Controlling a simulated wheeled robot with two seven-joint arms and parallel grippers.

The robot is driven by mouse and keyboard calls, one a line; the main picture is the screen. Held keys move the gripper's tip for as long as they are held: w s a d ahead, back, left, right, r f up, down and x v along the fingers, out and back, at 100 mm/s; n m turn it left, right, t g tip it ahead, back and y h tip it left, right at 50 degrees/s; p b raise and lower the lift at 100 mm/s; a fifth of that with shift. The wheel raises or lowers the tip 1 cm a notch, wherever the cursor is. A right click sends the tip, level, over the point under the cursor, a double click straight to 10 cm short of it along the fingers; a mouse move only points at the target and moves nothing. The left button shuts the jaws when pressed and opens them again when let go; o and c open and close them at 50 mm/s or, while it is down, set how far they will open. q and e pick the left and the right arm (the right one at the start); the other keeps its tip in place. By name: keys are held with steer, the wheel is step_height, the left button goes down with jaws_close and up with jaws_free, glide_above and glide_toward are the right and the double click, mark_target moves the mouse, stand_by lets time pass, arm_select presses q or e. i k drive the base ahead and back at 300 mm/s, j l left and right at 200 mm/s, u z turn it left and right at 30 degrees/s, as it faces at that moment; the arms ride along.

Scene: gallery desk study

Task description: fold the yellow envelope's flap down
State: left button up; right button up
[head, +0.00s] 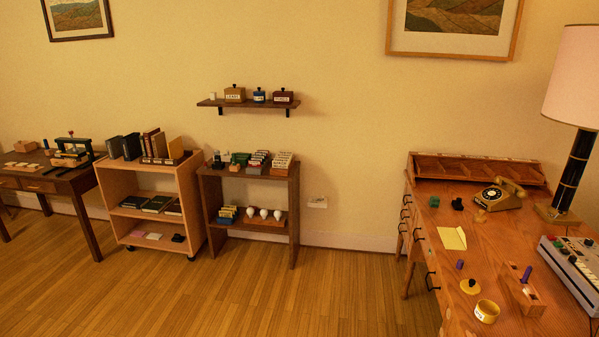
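The yellow envelope (452,238) lies on the wooden desk (481,256) at the right, towards the desk's left edge. It looks pale yellow, with a line or fold near its right side. It is too small to tell how its flap stands. Neither of my grippers is in view.
A rotary telephone (501,194), a lamp (565,130), a wooden block holder (522,291), a yellow round container (486,311) and a grey keyed device (572,268) stand on the desk. Shelves (150,195) line the wall at left. The floor (330,300) between is clear.

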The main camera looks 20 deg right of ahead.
mark_target(462, 233)
steer(key=i, duration=4.15)
steer(key=i+z, duration=0.3)
steer(key=z, duration=0.15)
steer(key=i+j+z, duration=0.15)
steer(key=i+z, duration=0.25)
steer(key=i+j+z, duration=0.15)
steer(key=z, duration=0.3)
